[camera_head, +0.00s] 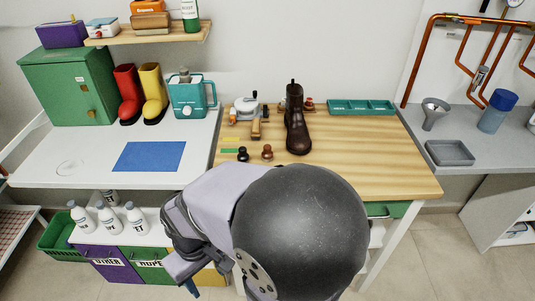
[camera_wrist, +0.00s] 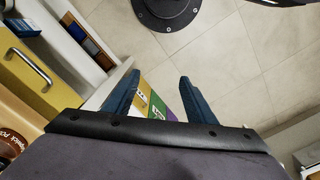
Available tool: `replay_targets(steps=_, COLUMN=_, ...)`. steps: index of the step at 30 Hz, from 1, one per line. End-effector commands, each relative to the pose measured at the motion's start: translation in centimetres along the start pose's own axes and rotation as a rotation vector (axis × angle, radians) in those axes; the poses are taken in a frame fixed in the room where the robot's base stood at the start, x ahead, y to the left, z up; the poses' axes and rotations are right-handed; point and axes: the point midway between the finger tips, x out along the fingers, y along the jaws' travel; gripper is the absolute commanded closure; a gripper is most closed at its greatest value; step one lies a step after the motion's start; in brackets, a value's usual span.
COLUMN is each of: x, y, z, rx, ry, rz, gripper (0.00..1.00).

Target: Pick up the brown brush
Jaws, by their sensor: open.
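A small brown knobbed piece (camera_head: 267,152), which looks like a brown brush, stands on the wooden worktop (camera_head: 400,165) in the head view. A similar black piece (camera_head: 243,154) stands just left of it. A wooden-handled item (camera_head: 256,129) lies behind them; I cannot tell if it is also a brush. My gripper (camera_wrist: 159,77) is open in the wrist view, with two blue fingers apart and nothing between them. It is low in front of the benches, away from the brushes. The wrist view shows no brush.
A dark brown boot (camera_head: 297,125) stands right of the brown piece. Green and yellow strips lie to the left. A white-grey device (camera_head: 246,108) and a teal tray (camera_head: 361,107) are at the back. The worktop's right front is clear. White bottles (camera_head: 108,217) stand on a lower shelf.

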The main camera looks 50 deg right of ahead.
Motion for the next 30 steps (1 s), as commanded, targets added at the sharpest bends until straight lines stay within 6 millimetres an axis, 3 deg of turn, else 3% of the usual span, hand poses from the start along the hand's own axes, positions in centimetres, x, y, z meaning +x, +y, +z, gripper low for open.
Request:
replay_targets(steps=5, x=-1.5, y=1.1, z=-2.0, rx=0.02, ry=0.012, rz=-0.009, gripper=0.49)
replay_targets(steps=10, x=-4.8, y=5.2, z=-7.1, rx=0.064, ry=0.051, rz=-0.029, gripper=0.49)
replay_targets(steps=14, x=-7.5, y=11.4, z=-11.6, rx=0.105, ry=0.099, rz=-0.039, gripper=0.49)
replay_targets(steps=18, x=-9.7, y=19.7, z=-14.8, rx=0.148, ry=0.159, rz=-0.034, gripper=0.49)
replay_targets(steps=24, x=-11.4, y=30.5, z=-15.7, rx=0.187, ry=0.23, rz=-0.004, gripper=0.49)
replay_targets(steps=27, x=-11.7, y=34.0, z=-15.3, rx=0.196, ry=0.251, rz=0.011, gripper=0.49)
replay_targets(steps=30, x=-11.8, y=36.0, z=-15.0, rx=0.201, ry=0.264, rz=0.021, gripper=0.49)
